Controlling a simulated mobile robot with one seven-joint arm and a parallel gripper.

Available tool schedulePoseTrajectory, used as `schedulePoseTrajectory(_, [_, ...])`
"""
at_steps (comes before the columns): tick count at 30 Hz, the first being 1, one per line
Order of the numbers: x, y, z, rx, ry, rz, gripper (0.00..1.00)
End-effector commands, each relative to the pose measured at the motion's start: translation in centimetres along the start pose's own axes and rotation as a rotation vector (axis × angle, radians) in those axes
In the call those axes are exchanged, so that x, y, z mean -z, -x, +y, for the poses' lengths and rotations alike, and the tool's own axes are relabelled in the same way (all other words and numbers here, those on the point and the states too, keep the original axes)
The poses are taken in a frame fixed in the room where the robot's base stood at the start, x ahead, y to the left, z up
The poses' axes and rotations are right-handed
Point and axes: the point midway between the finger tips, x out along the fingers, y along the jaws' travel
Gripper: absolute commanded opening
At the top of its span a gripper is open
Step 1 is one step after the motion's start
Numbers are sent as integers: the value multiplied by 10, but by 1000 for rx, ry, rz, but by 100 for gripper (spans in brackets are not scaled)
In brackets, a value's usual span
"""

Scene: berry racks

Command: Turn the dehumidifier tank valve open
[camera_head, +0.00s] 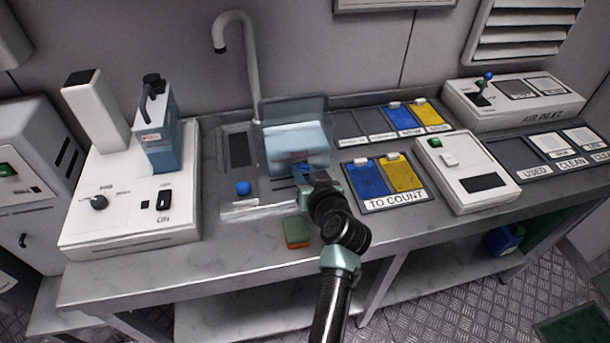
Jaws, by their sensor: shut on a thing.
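My gripper (309,178) reaches over the bench to the front right of a clear box (295,105) with pale blue contents. It is shut on a small blue piece at the box's lower front, mostly hidden by my wrist. I cannot tell for sure that this piece is the tank valve, or which way it is turned. A round blue knob (243,188) stands apart, left of the gripper on the same grey unit (236,208). A blue tank (155,135) with a dark handle and cap stands upright on the white machine at the left.
A green and orange sponge (297,232) lies at the bench's front edge by my arm. A curved tap (250,65) rises behind the box. To the right are a "TO COUNT" tray (398,200), a white device (465,172) and an "AIR INLET" unit (515,103).

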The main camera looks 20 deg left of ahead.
Motion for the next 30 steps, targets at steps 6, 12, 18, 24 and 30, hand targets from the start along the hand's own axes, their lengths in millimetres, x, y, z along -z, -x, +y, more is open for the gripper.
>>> schedulePoseTrajectory(6, [-4,-2,4,71,-174,1,0])
schedulePoseTrajectory(12, [-5,-2,6,144,-350,0,0])
schedulePoseTrajectory(18, [-6,-2,7,217,-527,0,0])
schedulePoseTrajectory(24, [-7,-3,9,290,-703,0,0])
schedulePoseTrajectory(30, [-7,-3,9,363,-878,1,0])
